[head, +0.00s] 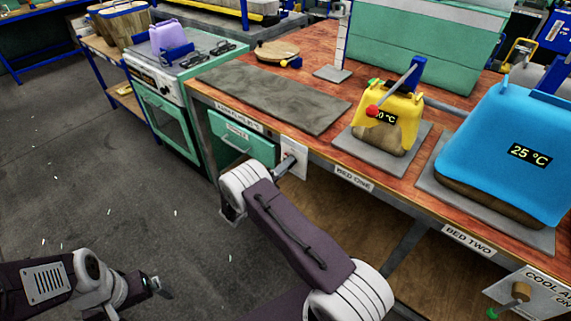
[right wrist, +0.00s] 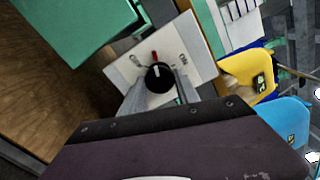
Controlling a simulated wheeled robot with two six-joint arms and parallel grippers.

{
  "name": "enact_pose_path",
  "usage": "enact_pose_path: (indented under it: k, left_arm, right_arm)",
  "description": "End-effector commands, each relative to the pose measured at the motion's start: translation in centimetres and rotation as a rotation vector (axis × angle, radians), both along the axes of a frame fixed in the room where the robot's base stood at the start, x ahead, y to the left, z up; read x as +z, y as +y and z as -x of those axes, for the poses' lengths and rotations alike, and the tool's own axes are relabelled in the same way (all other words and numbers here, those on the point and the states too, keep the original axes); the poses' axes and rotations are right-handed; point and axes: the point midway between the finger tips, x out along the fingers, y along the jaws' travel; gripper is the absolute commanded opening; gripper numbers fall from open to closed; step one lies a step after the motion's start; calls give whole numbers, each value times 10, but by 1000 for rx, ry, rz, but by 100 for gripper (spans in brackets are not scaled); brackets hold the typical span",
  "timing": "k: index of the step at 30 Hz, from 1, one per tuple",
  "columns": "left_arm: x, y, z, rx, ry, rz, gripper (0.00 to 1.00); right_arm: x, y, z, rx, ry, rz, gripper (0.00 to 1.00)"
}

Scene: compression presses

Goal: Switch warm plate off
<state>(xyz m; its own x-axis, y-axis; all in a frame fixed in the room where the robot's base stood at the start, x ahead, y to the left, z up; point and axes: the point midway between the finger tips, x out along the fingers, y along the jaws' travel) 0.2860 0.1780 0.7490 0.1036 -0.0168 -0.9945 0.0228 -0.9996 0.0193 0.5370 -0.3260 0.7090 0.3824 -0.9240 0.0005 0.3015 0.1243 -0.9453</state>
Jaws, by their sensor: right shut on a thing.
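The warm plate control is a white panel (head: 293,160) on the bench front, below a grey slab (head: 285,92). In the right wrist view, a black knob (right wrist: 159,77) with a red pointer sits on this white panel (right wrist: 125,72). The pointer aims up, between two small marks too blurred to read surely. My right gripper (head: 286,163) is at the panel, and its fingers (right wrist: 158,88) are shut on the knob's sides. My left gripper (head: 157,285) hangs over the floor at lower left, away from the bench; its jaw opening is unclear.
A yellow press cover (head: 380,112) and a blue one (head: 505,150) reading 25 °C stand on the bench. Another control panel (head: 535,290) is at lower right. A green drawer front (head: 240,136) is left of the knob. The floor at left is clear.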

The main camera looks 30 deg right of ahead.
Motion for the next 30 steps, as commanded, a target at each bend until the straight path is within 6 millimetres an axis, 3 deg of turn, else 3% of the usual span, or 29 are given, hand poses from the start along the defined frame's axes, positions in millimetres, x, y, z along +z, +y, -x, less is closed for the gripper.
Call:
enact_pose_path:
  k: [18, 30]
  left_arm:
    - [15, 0, 0, 0, 0, 0, 100]
    - [18, 0, 0, 0, 0, 0, 100]
  right_arm:
    - [1, 0, 1, 1, 526, 215, 0]
    - [0, 0, 1, 1, 746, 306, 0]
